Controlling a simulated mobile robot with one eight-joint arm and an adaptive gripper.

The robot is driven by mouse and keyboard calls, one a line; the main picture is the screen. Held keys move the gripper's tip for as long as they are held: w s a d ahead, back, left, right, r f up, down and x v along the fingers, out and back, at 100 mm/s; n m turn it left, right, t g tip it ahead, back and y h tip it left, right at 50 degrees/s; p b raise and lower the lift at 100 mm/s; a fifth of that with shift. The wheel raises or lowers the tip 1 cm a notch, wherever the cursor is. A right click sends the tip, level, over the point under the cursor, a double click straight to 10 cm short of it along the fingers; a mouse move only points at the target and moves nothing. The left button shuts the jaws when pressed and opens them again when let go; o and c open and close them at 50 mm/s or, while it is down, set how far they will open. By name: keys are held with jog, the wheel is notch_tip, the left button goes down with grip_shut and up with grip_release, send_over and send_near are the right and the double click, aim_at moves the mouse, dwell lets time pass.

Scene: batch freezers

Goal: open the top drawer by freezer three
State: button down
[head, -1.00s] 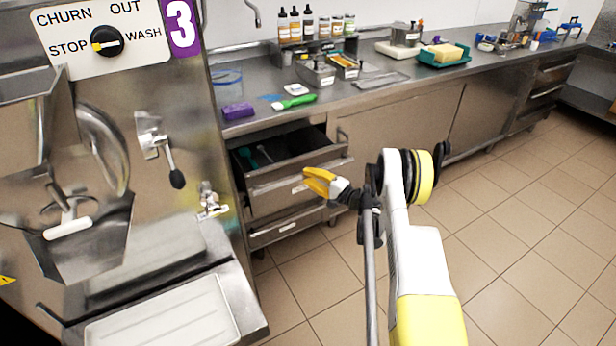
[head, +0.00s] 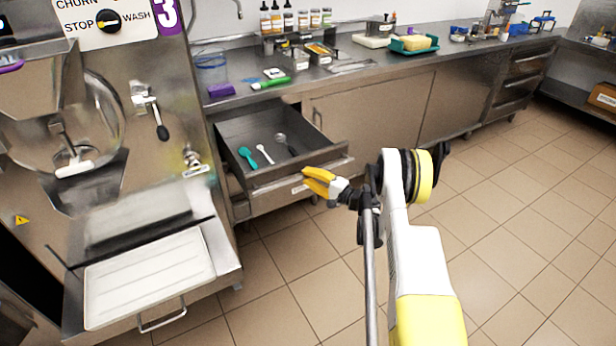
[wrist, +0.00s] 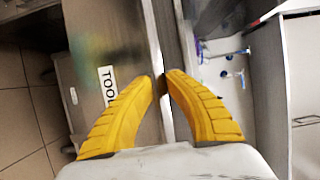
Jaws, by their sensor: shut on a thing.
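Freezer three (head: 150,130), with its purple "3" sign, stands at the left in the head view. The top drawer (head: 232,150) beside it, under the steel counter, is pulled well out; a teal spoon, a white spoon and a dark-handled scoop lie inside. My gripper (head: 306,183) is at the drawer's front edge, its yellow fingers shut on it. In the wrist view the yellow fingers (wrist: 161,80) close on the drawer front's edge (wrist: 155,40), next to a label reading "TOOL", the rest of which is hidden.
The counter (head: 350,80) carries a purple block, a green-handled tool, bottles, containers and a teal tray with a yellow sponge-like block. A white drip tray (head: 150,278) juts out from the freezer. The tiled floor (head: 520,220) at the right is clear.

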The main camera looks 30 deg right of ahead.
jog(key=shift+a, duration=0.1)
jog(key=c, duration=1.3)
grip_release()
jog(key=shift+a, duration=0.1)
jog(key=shift+c, duration=0.2)
jog(key=shift+s+d, duration=0.35)
jog(key=v, duration=1.1)
